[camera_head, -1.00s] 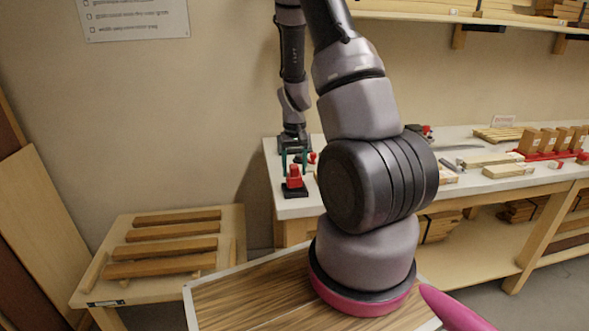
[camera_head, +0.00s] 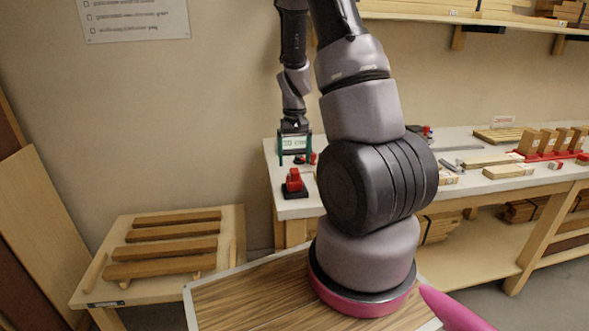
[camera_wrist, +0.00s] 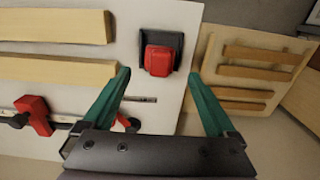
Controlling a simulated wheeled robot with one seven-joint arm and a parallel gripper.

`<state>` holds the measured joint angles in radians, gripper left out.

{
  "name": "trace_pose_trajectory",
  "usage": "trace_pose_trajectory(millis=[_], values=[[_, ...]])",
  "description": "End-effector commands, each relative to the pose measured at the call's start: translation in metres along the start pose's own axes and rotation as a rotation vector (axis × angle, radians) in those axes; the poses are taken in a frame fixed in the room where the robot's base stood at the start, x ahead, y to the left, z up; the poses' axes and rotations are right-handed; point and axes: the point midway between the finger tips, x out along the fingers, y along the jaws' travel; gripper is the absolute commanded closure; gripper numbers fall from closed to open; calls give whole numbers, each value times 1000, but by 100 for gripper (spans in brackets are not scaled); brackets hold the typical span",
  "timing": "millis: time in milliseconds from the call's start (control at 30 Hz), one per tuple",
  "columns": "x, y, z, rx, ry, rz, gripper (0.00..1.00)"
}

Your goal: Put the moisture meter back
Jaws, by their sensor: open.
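A red device with a dark part, which I take for the moisture meter (camera_head: 294,181), sits in a black holder (camera_head: 296,193) at the left end of the bench. In the wrist view the red meter (camera_wrist: 159,60) lies against its black holder (camera_wrist: 172,40), beyond and between my fingertips. My gripper (camera_head: 295,160) has green fingers and is above and behind the meter, apart from it. In the wrist view my gripper (camera_wrist: 159,77) is spread wide with nothing between the fingers.
Wood strips and a red rack of blocks (camera_head: 548,155) stand farther right on the bench (camera_head: 470,195). A low table (camera_head: 95,285) with several wooden bars is at the left. A wood-grain panel (camera_head: 245,295) is in front.

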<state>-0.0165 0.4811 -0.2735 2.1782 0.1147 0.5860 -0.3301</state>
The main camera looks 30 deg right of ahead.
Motion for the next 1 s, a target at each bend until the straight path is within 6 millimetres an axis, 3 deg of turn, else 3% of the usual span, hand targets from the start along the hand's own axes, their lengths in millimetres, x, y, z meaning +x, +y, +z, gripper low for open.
trace_pose_trajectory(millis=[200,567,767,1000], values=[[-48,0,0,1,4,-1,8],[-95,-6,5,8,27,-24,8],[-167,-32,38,35,140,-122,8],[-250,-58,106,59,297,-242,8]])
